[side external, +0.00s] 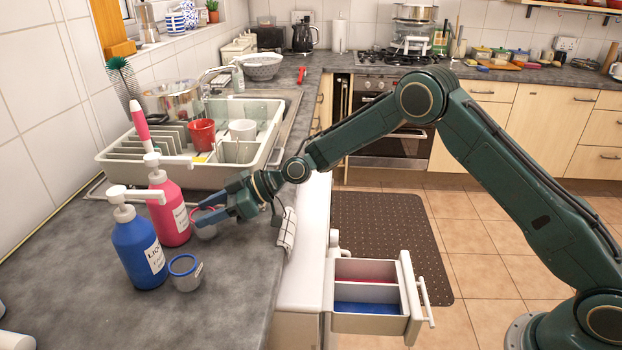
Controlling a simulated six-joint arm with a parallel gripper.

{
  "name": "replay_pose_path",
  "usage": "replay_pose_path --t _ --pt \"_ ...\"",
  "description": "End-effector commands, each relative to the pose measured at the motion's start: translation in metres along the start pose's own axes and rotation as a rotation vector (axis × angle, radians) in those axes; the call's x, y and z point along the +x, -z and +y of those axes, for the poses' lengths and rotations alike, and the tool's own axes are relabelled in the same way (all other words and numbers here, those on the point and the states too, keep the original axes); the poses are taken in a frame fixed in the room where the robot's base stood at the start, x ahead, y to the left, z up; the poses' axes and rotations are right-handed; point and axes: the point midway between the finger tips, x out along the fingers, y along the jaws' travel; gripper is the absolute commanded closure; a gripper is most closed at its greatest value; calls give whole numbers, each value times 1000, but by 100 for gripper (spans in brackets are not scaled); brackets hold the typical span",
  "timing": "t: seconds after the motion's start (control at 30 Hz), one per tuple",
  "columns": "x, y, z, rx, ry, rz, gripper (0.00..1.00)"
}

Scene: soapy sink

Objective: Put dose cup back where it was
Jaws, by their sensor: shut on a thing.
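My gripper (208,214) is above the grey worktop, shut on a small clear dose cup with a red rim (206,231). The cup is just right of the pink pump bottle (169,215) and partly hidden by my fingers. I cannot tell whether its base touches the worktop. A second dose cup, with a blue rim (186,277), stands upright at the right foot of the blue pump bottle (137,248). A pulled-out dispenser drawer (411,290) on the white machine has a red compartment at the back and a blue one at the front.
A white dish rack (128,172) with plates, a red cup (202,136) and a white cup (243,130) stands behind the bottles. A cloth (288,228) hangs at the worktop edge. The worktop (225,310) in front is clear.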

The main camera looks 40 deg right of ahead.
Motion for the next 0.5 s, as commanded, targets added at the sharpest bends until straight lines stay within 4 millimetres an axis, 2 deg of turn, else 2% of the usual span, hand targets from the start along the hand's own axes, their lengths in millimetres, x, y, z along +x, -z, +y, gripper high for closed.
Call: replay_pose_path --t 0.1,0.5 --pt "3 -7 0 0 0 1 82" --pt "4 -10 0 -1 0 1 82"
